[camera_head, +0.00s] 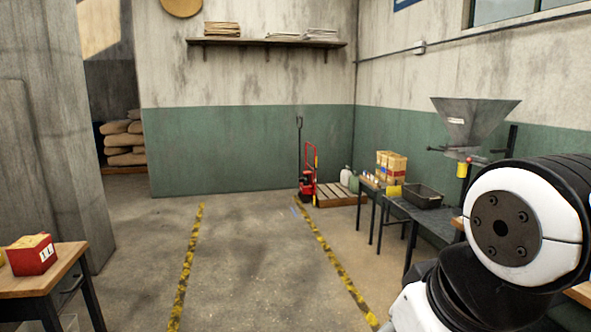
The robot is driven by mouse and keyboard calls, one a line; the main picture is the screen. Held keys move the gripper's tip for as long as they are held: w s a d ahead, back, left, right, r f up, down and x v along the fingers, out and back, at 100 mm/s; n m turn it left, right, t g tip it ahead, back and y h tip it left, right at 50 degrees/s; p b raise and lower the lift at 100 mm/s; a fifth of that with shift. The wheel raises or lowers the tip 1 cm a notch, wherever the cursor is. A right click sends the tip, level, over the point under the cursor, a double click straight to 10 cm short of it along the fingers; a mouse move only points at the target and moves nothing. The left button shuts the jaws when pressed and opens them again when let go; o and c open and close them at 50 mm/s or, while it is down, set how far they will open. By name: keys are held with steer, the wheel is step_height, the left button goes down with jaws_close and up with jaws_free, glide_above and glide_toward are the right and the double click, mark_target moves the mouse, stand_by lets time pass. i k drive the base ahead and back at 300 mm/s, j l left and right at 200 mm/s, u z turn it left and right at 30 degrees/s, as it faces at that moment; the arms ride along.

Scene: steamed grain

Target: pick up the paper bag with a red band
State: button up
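Several tan packages with reddish bands (391,167) stand grouped on a table along the right wall. They are small in view, so I cannot tell whether they are paper bags or boxes. A red block-shaped package (33,256) with a tan top and a white mark sits on the wooden table (62,262) at the left edge. I cannot tell whether it is a bag. My gripper is not in view; only a white and black part of my arm shows at the lower right.
A metal hopper (474,117) and a dark tray (422,196) stand at the right. A red pallet jack (308,178) and a wooden pallet (338,195) are at the back. Stacked sacks (124,145) lie at the back left. The floor between the yellow-black lines is clear.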

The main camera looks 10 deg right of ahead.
mark_target(396, 167)
steer(key=i+z, duration=0.3)
steer(key=i, duration=0.5)
steer(key=i+l, duration=0.15)
steer(key=i, duration=1.75)
steer(key=i+z, duration=0.15)
steer(key=i, duration=0.5)
steer(key=i+j+z, duration=0.2)
steer(key=i, duration=0.4)
steer(key=i+j+z, duration=0.15)
steer(key=i, duration=0.5)
steer(key=i+z, duration=0.35)
steer(key=i, duration=0.25)
steer(key=i+j+z, duration=0.25)
steer(key=i+z, duration=0.15)
steer(key=i, duration=0.2)
steer(key=i+j, duration=0.15)
steer(key=i, duration=0.6)
steer(key=i+j, duration=0.15)
steer(key=i, duration=0.65)
